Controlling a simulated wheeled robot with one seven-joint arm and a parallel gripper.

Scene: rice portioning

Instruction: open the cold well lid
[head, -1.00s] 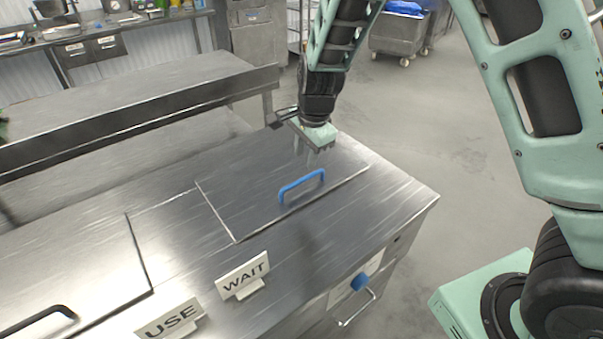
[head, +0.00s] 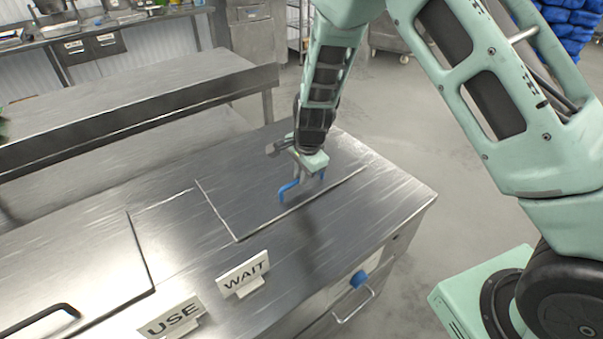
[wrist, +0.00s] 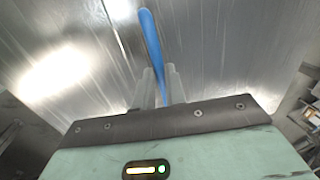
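Two flat steel lids are set in the steel counter. The far lid (head: 240,207) lies flat and shut, with a blue bar handle (head: 286,191) and a WAIT sign (head: 243,274) in front of it. The near-left lid (head: 75,265) has a black handle (head: 40,318) and a USE sign (head: 172,318). My gripper (head: 309,177) is down at the middle of the blue handle and hides part of it. In the wrist view the blue handle (wrist: 152,40) runs between my two fingers (wrist: 160,88), which sit close against both its sides.
A raised steel shelf (head: 130,110) runs along the back left of the counter. A blue knob (head: 359,280) and a wire pull (head: 352,305) are on the counter's front face. The counter top right of the far lid is bare.

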